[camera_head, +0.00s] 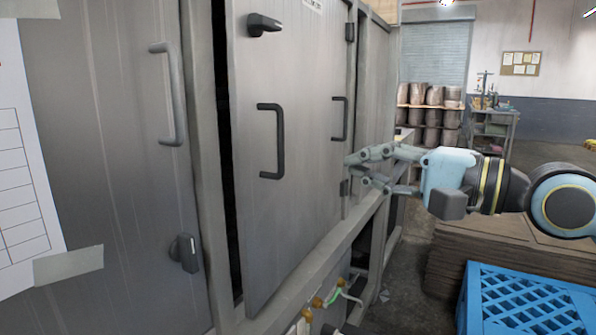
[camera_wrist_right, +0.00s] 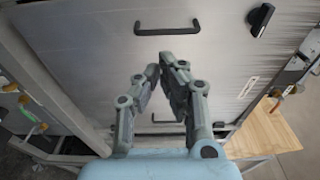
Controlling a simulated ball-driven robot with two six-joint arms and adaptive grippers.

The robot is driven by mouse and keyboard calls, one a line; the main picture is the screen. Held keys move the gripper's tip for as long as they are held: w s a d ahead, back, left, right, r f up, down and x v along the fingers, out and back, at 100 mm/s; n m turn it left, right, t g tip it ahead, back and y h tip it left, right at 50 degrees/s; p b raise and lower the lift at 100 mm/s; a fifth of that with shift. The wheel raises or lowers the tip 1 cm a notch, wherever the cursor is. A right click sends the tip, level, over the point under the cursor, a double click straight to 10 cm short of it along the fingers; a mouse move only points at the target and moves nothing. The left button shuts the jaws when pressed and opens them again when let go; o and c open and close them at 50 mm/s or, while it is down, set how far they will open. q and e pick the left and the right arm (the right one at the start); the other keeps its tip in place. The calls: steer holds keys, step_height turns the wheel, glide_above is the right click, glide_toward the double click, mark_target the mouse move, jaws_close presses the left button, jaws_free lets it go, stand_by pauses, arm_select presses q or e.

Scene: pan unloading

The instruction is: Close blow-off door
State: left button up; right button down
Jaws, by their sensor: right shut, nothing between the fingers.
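The metal door (camera_head: 300,120) stands slightly ajar, with a dark gap along its left edge. It has a black bar handle (camera_head: 270,140), a second handle (camera_head: 340,118) further right and a black latch (camera_head: 263,25) at the top. Hinges show along its right side. My right gripper (camera_head: 352,164) is beside the door's right part, its fingers pointing left toward it, shut and empty. In the right wrist view, the fingertips (camera_wrist_right: 163,65) are close together in front of the door panel (camera_wrist_right: 100,60), below a handle (camera_wrist_right: 167,30). Contact with the door cannot be told. My left gripper is not in view.
Another closed panel (camera_head: 120,180) with a handle and a taped paper sheet (camera_head: 20,190) is at the left. Below the door are small pipe fittings (camera_head: 335,295). A blue pallet (camera_head: 525,300) and stacked brown sheets (camera_head: 500,250) are at lower right. Barrels (camera_head: 433,95) stand behind.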

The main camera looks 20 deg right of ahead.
steer(key=b, duration=0.2)
glide_toward(259, 148)
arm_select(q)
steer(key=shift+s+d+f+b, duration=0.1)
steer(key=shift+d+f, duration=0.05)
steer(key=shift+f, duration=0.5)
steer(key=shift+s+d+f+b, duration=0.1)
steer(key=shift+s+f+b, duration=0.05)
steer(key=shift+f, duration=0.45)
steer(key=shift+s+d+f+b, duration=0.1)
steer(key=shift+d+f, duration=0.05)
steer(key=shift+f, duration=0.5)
arm_select(e)
steer(key=shift+w+a+f, duration=0.1)
steer(key=shift+w+a, duration=0.05)
steer(key=shift+w, duration=0.6)
steer(key=shift+w+a+f, duration=0.1)
steer(key=shift+w+a, duration=0.05)
steer(key=shift+w, duration=0.6)
steer(key=shift+w, duration=0.1)
steer(key=x, duration=0.3)
steer(key=a+p+x, duration=0.1)
steer(key=x, duration=0.1)
steer(key=shift+s+r, duration=0.1)
steer(key=shift+s, duration=0.2)
steer(key=shift+r, duration=0.1)
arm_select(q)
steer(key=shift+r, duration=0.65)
arm_select(e)
steer(key=shift+a, duration=0.1)
